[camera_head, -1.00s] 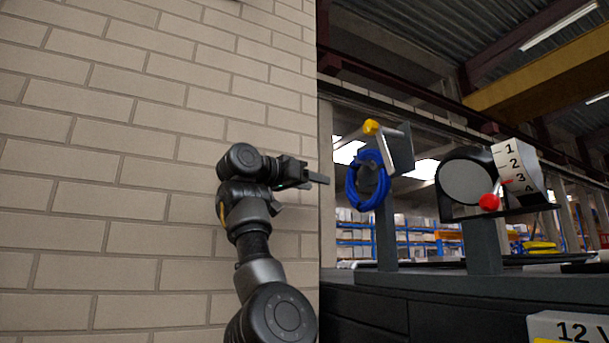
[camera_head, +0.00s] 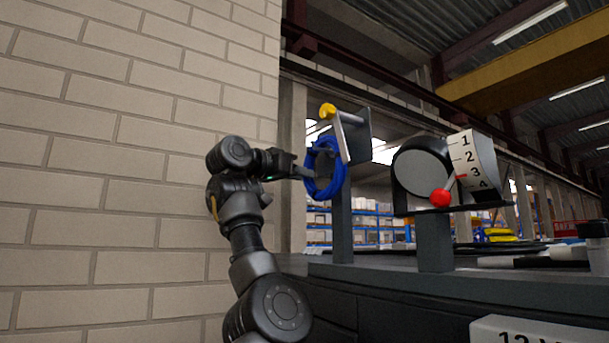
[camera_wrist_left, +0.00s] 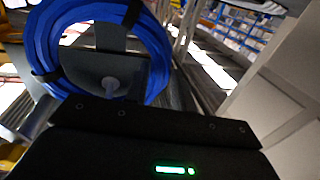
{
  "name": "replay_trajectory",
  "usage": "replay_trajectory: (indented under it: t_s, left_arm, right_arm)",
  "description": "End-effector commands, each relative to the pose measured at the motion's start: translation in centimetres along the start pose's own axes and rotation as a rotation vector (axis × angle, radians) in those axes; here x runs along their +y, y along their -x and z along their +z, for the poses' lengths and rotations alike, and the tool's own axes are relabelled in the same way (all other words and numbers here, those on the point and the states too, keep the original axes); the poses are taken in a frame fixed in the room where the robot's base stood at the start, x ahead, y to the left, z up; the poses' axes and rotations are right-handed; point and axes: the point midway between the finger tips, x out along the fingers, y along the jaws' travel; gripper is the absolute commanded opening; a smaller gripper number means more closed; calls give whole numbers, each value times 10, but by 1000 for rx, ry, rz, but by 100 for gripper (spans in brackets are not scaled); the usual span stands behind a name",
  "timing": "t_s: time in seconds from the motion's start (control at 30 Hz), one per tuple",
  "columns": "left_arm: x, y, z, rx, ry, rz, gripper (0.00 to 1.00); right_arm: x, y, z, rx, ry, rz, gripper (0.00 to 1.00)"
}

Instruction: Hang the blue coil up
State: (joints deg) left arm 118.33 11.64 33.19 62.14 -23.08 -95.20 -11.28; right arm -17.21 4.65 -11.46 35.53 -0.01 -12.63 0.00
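The blue coil (camera_head: 312,182) hangs upright beside a grey plate (camera_head: 358,140), just below a light metal rod with a yellow knob (camera_head: 328,110). I cannot tell how the coil is borne. My left gripper (camera_head: 304,171) comes in from the left, its tip at the coil's left side and partly overlapping it; contact is unclear. In the left wrist view the coil (camera_wrist_left: 158,58), with dark bands, stands just beyond the black gripper body. Its fingers are hidden there, so their opening cannot be told. My right gripper is not in view.
A dial with a red-knobbed lever (camera_head: 440,197) and a number scale (camera_head: 468,160) stands right of the coil on the dark chassis (camera_head: 400,285). A brick wall (camera_head: 130,150) fills the left side, close behind my left arm.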

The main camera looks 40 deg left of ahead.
Motion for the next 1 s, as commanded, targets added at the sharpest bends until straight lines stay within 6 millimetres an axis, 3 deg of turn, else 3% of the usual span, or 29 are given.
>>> replay_trajectory:
  t_s: [0.03, 0.17, 1.0]
  left_arm:
    - [0, -1, 1, -3, 1, 1, 15]
    - [1, -2, 1, -4, 1, 3, 0]
    - [2, -2, -27, 0, 2, 4, 0]
  right_arm:
    - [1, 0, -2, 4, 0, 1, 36]
    - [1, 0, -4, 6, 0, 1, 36]
    - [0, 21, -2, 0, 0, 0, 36]
